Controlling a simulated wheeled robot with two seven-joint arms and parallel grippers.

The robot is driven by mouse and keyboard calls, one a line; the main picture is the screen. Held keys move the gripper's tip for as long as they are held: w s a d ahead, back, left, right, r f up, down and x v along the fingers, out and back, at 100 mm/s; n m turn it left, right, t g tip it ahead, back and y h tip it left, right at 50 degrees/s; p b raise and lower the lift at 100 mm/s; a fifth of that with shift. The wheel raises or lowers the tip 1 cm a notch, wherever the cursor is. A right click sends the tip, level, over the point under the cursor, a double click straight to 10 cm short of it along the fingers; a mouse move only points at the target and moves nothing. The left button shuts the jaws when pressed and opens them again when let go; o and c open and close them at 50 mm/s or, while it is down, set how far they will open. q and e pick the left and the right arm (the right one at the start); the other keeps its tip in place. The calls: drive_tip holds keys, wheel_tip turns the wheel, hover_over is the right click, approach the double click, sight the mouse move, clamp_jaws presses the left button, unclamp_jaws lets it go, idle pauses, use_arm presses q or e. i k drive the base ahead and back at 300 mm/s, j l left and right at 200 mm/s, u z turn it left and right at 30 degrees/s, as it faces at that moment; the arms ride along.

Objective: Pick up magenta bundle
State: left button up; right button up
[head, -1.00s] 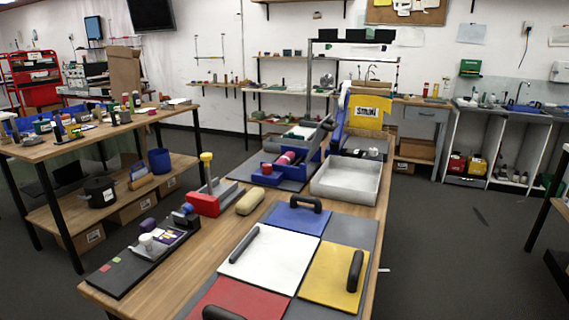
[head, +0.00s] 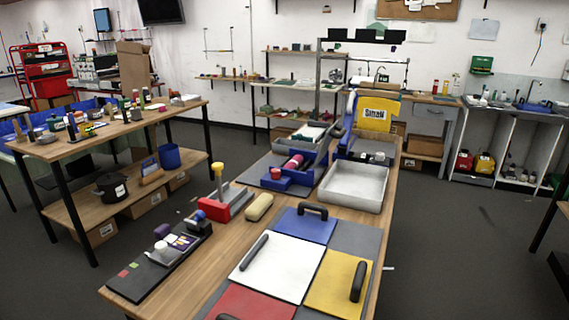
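A magenta roll (head: 294,161), which looks like the magenta bundle, lies in a blue holder (head: 300,181) toward the far part of the wooden workbench (head: 222,262). A small red end piece (head: 276,173) shows on the near left of the holder. Whether the roll is tied or loose is too small to tell. Neither of my grippers shows in the head view.
A grey tray (head: 352,205) stands right of the holder. White (head: 272,262), blue, yellow and red panels with dark handles cover the near bench. A red block with a yellow-topped post (head: 219,180) and a tan roll (head: 259,207) are nearer. Grey floor is open right.

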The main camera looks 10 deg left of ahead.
sight(296, 161)
drive_tip(key=j+u, duration=0.3)
drive_tip(key=u, duration=0.15)
drive_tip(key=j+u, duration=0.3)
drive_tip(key=u, duration=0.15)
drive_tip(key=i+j+u, duration=0.4)
drive_tip(key=j, duration=0.2)
drive_tip(key=i+j+u, duration=0.75)
drive_tip(key=i, duration=0.25)
drive_tip(key=i+z, duration=0.3)
drive_tip(key=i, duration=0.2)
drive_tip(key=i+j+z, duration=0.25)
drive_tip(key=i, duration=0.2)
drive_tip(key=i+j+z, duration=0.3)
drive_tip(key=i, duration=0.15)
drive_tip(key=i+l+z, duration=0.25)
drive_tip(key=z, duration=0.2)
drive_tip(key=i+z, duration=0.95)
drive_tip(key=i+j+z, duration=0.15)
drive_tip(key=i+z, duration=0.15)
drive_tip(key=z, duration=0.2)
